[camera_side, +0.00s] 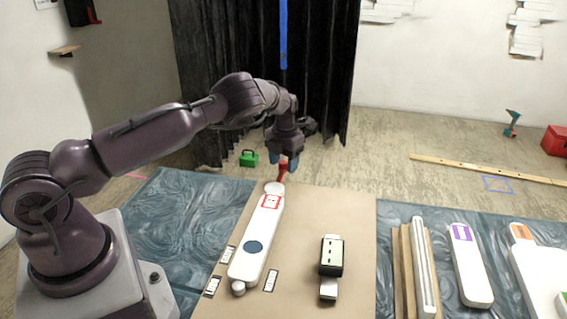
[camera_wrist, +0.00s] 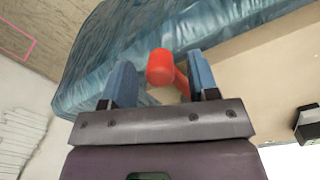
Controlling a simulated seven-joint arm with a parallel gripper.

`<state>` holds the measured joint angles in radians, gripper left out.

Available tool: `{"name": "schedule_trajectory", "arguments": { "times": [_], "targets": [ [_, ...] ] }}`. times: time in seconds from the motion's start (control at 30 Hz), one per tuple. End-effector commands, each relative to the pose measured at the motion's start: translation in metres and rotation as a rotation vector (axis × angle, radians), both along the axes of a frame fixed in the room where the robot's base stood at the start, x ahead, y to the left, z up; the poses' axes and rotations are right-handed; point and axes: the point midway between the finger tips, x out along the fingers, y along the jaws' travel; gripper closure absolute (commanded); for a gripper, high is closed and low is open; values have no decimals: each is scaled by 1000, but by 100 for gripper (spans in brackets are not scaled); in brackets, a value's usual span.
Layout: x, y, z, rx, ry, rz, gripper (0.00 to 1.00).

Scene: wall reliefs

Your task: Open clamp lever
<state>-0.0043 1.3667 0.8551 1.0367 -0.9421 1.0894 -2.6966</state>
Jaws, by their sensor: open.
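The clamp lever (camera_side: 283,174) is red and stands at the far end of a long white body (camera_side: 262,225) on the tan board. In the wrist view the red lever (camera_wrist: 161,67) shows a rounded knob end and a stem running down and right. My gripper (camera_side: 281,163) is above the far end of the white body, pointing down. In the wrist view my gripper (camera_wrist: 160,62) is open, with a blue-grey finger on each side of the lever. The lever lies between the fingers; I cannot tell whether either touches it. The lever's base is partly hidden.
A black and white device (camera_side: 331,257) stands to the right on the tan board (camera_side: 345,210). Farther right are wooden and white strips (camera_side: 420,265) and a white bar with a purple label (camera_side: 470,265). A green box (camera_side: 249,158) is on the floor behind.

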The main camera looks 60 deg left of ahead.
Motion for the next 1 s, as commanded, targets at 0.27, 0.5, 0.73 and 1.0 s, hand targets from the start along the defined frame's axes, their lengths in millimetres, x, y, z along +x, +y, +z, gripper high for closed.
{"name": "schedule_trajectory", "arguments": {
  "times": [0.27,0.5,0.73,1.0],
  "targets": [
    [0,0,-6,0,0,0,46],
    [0,0,-6,1,0,0,78],
    [-1,1,-6,1,3,-2,100],
    [-1,1,-5,2,5,-8,100]
  ]
}}
